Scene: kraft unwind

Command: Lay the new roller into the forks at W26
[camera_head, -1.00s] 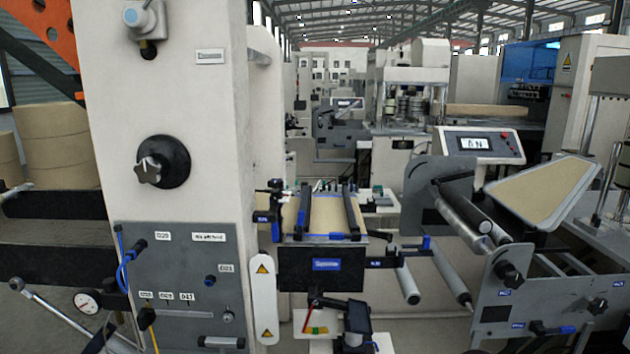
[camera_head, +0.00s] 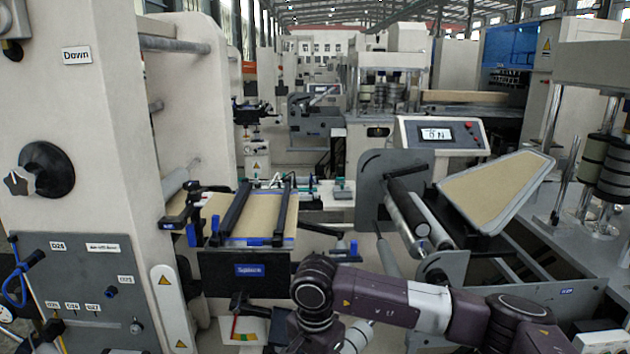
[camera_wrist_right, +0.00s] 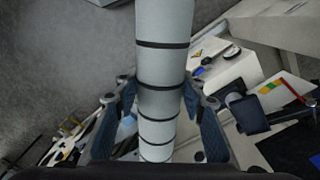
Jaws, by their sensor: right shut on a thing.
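In the right wrist view a long pale grey roller (camera_wrist_right: 160,100) with several dark rings runs from top to bottom. My right gripper (camera_wrist_right: 163,88) has one blue-grey finger on each side of it and is shut on it. In the head view my right arm crosses the lower right; its gripper is hidden below the elbow. A pale banded cylinder (camera_head: 356,337) shows beneath the arm, perhaps the same roller. No W26 label is readable, so I cannot pick out its forks. My left gripper is not in view.
A machine with a grey side plate (camera_head: 385,185), dark and silver rollers (camera_head: 408,215) and a tan web panel (camera_head: 497,192) stands on the right. A cream column (camera_head: 95,150) with a control panel (camera_head: 78,300) stands left. A web table (camera_head: 257,218) lies between them.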

